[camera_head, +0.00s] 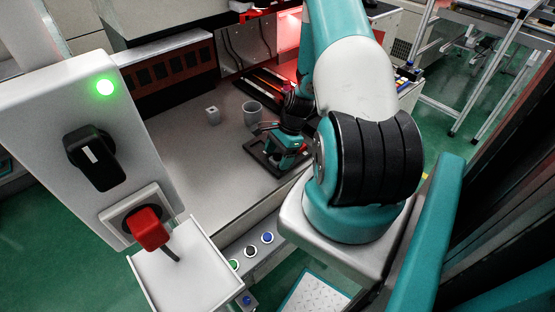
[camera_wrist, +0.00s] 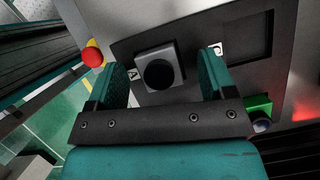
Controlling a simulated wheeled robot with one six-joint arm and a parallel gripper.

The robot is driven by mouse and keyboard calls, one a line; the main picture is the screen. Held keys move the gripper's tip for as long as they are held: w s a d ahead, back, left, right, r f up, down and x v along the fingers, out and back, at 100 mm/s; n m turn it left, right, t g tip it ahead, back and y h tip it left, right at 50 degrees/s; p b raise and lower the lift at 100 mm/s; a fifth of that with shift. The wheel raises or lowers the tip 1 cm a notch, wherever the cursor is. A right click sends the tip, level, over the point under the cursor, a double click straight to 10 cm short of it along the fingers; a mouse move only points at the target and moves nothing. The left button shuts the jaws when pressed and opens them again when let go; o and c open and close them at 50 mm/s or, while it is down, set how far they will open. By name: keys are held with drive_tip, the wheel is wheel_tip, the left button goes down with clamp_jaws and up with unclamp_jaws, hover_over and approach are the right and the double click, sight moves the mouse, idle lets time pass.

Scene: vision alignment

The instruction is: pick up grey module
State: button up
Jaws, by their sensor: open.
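A grey square module (camera_wrist: 172,51) with a round black centre shows in the wrist view, on a black plate (camera_wrist: 196,32) beside a label "A". My gripper (camera_wrist: 161,68) is open, one teal finger on each side of the module, with visible gaps. I cannot tell how far the fingertips are above it. In the head view my gripper (camera_head: 286,162) is over the black plate (camera_head: 256,155) near the table's front edge, and it hides the module there.
The plate has an empty square recess (camera_wrist: 248,38). A green block (camera_wrist: 258,105) lies close to the right finger. A small grey cube (camera_head: 213,115) and a grey cup (camera_head: 252,112) stand on the table. A red button (camera_wrist: 92,55) is at the left. The table's left is clear.

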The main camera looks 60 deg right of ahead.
drive_tip(key=c, duration=1.1)
